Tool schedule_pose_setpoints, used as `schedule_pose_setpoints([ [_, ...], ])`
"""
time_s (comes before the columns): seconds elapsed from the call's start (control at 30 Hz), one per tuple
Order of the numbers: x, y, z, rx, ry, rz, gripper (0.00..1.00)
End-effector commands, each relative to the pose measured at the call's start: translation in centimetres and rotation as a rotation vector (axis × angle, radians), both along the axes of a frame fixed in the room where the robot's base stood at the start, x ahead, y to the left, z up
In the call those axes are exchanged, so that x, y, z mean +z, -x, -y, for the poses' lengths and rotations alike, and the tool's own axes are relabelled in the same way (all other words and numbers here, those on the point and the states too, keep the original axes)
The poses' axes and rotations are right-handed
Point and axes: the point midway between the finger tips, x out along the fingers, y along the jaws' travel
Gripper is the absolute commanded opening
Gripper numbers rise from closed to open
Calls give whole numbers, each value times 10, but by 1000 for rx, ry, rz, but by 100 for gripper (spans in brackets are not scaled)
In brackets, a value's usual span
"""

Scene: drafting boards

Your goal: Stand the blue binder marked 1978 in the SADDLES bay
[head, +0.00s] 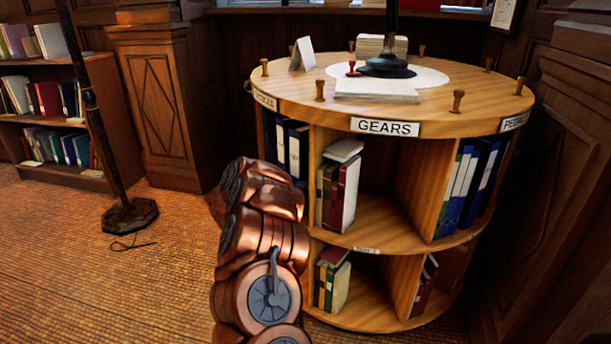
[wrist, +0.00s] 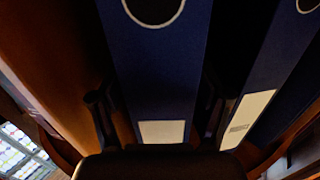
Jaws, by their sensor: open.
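A blue binder (wrist: 160,75) with a white label and a finger-hole ring fills the middle of the wrist view. My gripper (wrist: 155,97) is open, one finger on each side of the binder's spine; I cannot tell whether they touch it. A second blue binder (wrist: 268,75) stands just to its right. No year is readable on either label. In the head view my arm hides the gripper, beside the round bookcase's left bay, where blue binders (head: 292,148) stand upright. That bay's sign (head: 265,99) is too angled to read surely. I cannot make out a SADDLES sign.
The round bookcase (head: 450,128) has a GEARS sign (head: 385,127) in front and a PEDALS sign (head: 514,121) at right. Blue binders (head: 464,185) stand in the right bay. Pegs and papers (head: 375,90) are on top. A pole on a base (head: 131,215) stands left on open floor.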

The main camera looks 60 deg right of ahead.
Motion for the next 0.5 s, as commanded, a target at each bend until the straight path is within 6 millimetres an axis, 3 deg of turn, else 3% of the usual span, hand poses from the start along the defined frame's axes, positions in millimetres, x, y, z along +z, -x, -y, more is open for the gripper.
schedule_pose_setpoints([
  [0.3, 3, -15, -61, 7, -3, 1, 77],
  [0.5, 3, -21, -91, 4, -1, 1, 77],
])
